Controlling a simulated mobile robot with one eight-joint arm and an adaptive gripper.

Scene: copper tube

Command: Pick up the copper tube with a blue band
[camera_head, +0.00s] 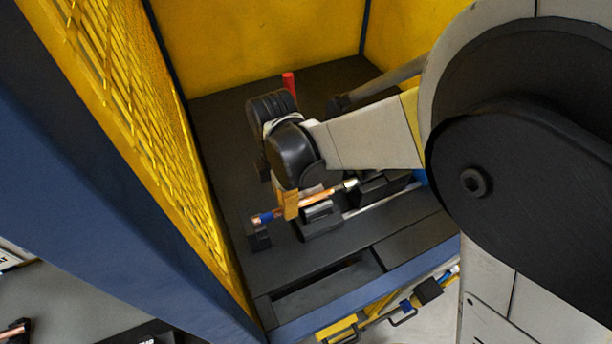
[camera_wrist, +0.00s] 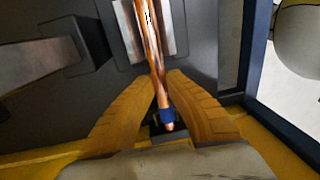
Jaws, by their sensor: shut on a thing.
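The copper tube (camera_head: 317,197) lies across black supports on the dark bench inside the yellow-walled enclosure. Its blue band (camera_head: 266,217) is near its left end. In the wrist view the copper tube (camera_wrist: 154,62) runs from the top edge down between my fingers, with the blue band (camera_wrist: 167,114) close to its near end. My gripper (camera_head: 291,205) is over the tube, a short way right of the band. In the wrist view my gripper (camera_wrist: 164,88) has its two orange fingers shut on the tube from both sides. Whether the tube is lifted cannot be told.
A metal block (camera_wrist: 126,30) sits under the tube in the wrist view. A black support (camera_head: 258,236) stands at the tube's left end. A red cylinder (camera_head: 289,82) stands behind my wrist. A yellow mesh wall (camera_head: 150,130) closes the left side, and a blue edge (camera_head: 370,300) runs in front.

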